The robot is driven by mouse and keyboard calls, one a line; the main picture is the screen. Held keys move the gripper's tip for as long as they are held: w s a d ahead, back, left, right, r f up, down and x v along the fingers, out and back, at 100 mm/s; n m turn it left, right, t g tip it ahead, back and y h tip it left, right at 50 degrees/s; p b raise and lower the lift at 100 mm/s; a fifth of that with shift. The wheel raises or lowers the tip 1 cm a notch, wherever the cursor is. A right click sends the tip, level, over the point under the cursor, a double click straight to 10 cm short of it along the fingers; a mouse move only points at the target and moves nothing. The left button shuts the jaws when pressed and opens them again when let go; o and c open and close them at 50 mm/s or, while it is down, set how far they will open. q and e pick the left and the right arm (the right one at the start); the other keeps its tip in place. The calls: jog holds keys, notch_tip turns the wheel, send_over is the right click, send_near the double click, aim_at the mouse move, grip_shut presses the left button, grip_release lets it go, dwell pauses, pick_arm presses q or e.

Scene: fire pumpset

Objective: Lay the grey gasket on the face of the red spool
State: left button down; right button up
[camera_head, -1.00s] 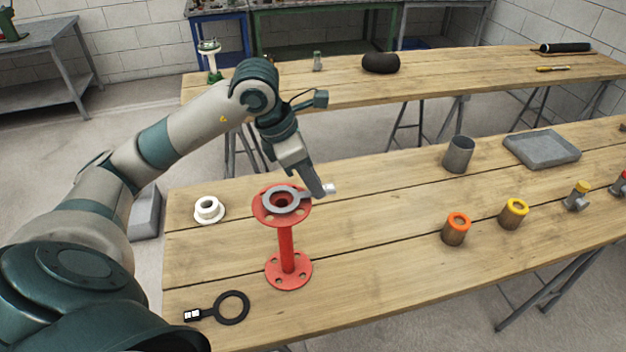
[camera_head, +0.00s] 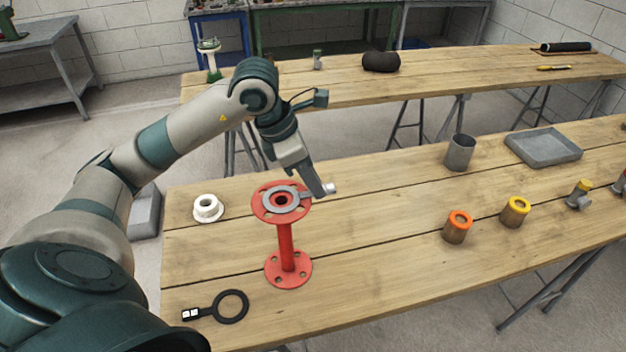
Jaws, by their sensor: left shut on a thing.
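The red spool (camera_head: 286,245) stands upright on the near wooden table, with flanges at top and bottom. The grey gasket (camera_head: 270,200), a flat ring with a tab, is over the spool's top face, roughly centred on its bore. I cannot tell whether it touches the face or hovers just above it. My left gripper (camera_head: 326,190) is at the right edge of the top flange, shut on the gasket's tab. The fingertips partly hide the tab. My right gripper is not in view.
A black ring gasket with a tab (camera_head: 232,305) lies at the table's front left. A white flanged ring (camera_head: 208,208) is left of the spool. Orange-topped (camera_head: 457,228) and yellow-topped (camera_head: 515,212) cylinders, a grey cup (camera_head: 459,153) and a grey tray (camera_head: 543,146) stand to the right.

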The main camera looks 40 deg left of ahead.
pick_arm(q)
jog(key=c, duration=1.5)
grip_release()
jog(key=shift+r, duration=0.1)
jog(key=shift+s+a+r, duration=0.2)
jog(key=shift+r, duration=0.35)
jog(key=b+v, duration=0.3)
jog(key=v, duration=1.3)
jog(key=shift+w+d, duration=0.1)
jog(key=shift+d, duration=0.1)
